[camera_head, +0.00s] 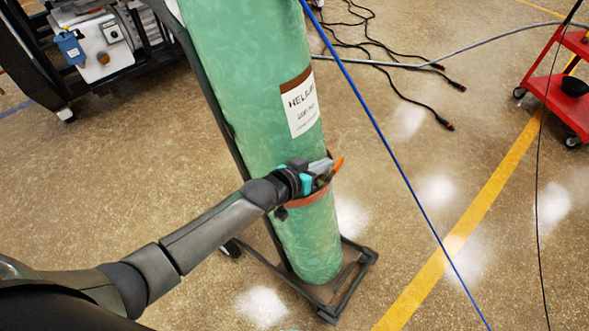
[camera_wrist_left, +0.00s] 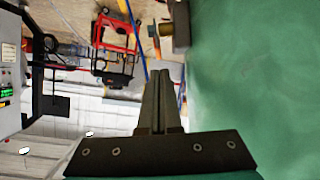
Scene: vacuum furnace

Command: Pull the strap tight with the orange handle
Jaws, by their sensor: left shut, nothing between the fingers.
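A tall green gas cylinder (camera_head: 265,110) stands on a dark hand cart (camera_head: 358,262). A reddish-orange strap (camera_head: 308,197) goes around its lower part. The orange handle (camera_head: 338,163) shows just beyond the tip of my left gripper (camera_head: 325,167), at the cylinder's near side. My left gripper is shut and empty, beside the cylinder; whether it touches the handle I cannot tell. In the left wrist view its closed fingers (camera_wrist_left: 160,90) point toward a metal buckle-like part (camera_wrist_left: 178,28) on the green surface. My arm hides part of the strap. My right gripper is not in view.
A blue line (camera_head: 390,150) runs diagonally to the right of the cylinder. A red cart (camera_head: 560,85) stands at the upper right, and black cables (camera_head: 400,90) lie on the floor. A machine (camera_head: 110,45) is at the upper left. The floor at right is mostly clear.

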